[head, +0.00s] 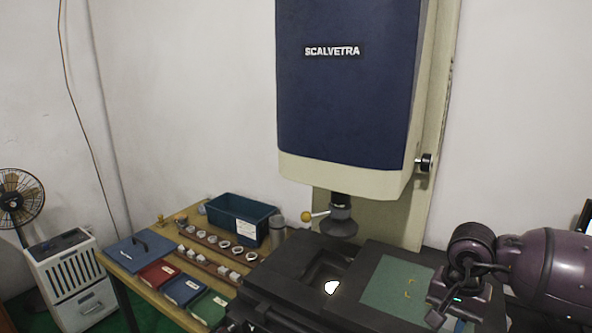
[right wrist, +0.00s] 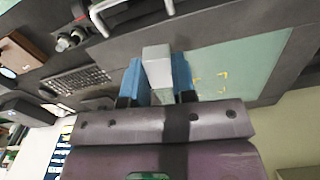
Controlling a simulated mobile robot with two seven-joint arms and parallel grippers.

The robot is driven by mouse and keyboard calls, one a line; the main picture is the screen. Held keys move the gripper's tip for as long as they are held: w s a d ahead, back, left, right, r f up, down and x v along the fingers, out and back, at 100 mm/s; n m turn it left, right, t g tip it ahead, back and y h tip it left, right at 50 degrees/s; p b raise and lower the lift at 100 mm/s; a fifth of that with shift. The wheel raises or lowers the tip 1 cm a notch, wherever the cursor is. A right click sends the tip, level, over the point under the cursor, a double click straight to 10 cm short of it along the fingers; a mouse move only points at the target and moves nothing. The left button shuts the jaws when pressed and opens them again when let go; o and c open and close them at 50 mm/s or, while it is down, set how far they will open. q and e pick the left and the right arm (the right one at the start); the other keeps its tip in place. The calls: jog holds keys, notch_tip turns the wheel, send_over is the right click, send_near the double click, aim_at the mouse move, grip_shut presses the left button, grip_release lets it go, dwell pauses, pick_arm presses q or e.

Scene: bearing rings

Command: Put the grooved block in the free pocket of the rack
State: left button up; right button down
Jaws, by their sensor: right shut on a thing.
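My right gripper (head: 447,319) is at the lower right of the head view, over the dark machine table by the green mat. In the right wrist view its two blue fingers (right wrist: 157,80) are shut on a pale grey block (right wrist: 157,62). I cannot make out a groove on it from here. A wooden rack (head: 208,265) with small pale blocks lies on the wooden table at the left, far from this gripper. A free pocket is too small to tell. My left gripper is not in view.
The green mat (head: 385,290) bears yellow corner marks. The blue and cream machine head (head: 345,120) hangs above the black stage (head: 290,273). A row of rings (head: 223,244), a blue bin (head: 240,217) and red, blue and green flat boxes (head: 183,289) share the wooden table.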

jog(key=s+a+f+n, duration=0.1)
jog(key=s+a+n, duration=0.1)
jog(key=a+n, duration=0.5)
jog(key=shift+a+f+n, duration=0.35)
jog(key=shift+a+n, duration=0.05)
jog(key=shift+s, duration=0.1)
